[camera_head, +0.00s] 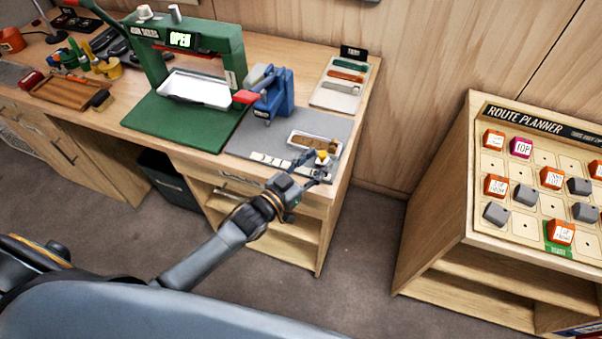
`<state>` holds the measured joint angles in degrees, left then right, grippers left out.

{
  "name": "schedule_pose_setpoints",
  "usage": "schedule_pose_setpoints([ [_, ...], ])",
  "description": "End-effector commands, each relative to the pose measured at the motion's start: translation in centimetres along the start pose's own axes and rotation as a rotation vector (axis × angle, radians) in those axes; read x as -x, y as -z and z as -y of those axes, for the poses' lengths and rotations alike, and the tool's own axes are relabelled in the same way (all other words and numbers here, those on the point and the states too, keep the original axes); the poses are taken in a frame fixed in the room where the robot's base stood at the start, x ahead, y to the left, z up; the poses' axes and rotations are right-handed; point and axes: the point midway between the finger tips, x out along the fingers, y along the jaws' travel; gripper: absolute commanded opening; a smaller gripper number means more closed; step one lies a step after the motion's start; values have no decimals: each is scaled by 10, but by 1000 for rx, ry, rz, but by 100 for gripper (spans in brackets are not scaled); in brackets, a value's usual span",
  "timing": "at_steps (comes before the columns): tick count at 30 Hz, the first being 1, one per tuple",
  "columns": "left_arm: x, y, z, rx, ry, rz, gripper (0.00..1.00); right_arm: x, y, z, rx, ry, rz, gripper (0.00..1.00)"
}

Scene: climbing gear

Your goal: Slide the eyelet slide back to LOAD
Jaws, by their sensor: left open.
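A blue press (273,97) with a red handle (246,97) stands on a grey board (240,145) on the workbench. A small yellow-and-white knob (322,157) sits at the board's front right, by a shallow tray (315,141) with brown contents. It may belong to the eyelet slide; the picture is too small to tell, and no LOAD mark is readable. My left gripper (311,167) is open, its fingers just in front of the knob. I cannot tell whether they touch it. My right gripper is not in view.
A green press (190,45) with an OPEN display and a white tray (196,89) stands to the left. A strip of pale labels (270,160) lies left of my gripper. A route planner cabinet (470,190) stands at right, with a floor gap between.

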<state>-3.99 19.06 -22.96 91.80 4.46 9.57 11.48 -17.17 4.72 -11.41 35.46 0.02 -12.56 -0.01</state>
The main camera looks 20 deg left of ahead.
Motion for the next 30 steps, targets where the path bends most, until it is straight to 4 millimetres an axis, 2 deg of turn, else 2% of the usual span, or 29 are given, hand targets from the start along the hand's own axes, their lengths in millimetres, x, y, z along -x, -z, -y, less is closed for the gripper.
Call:
schedule_pose_setpoints([
  [9, 68, -2, -1, -1, -1, 6, 44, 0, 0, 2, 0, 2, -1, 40],
  [15, 97, -1, -2, -1, -1, 4, 44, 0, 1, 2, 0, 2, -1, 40],
  [21, 107, 0, -2, -2, -2, 1, 44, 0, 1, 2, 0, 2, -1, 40],
  [30, 107, 0, -2, -1, -2, 1, 44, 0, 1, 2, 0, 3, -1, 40],
])
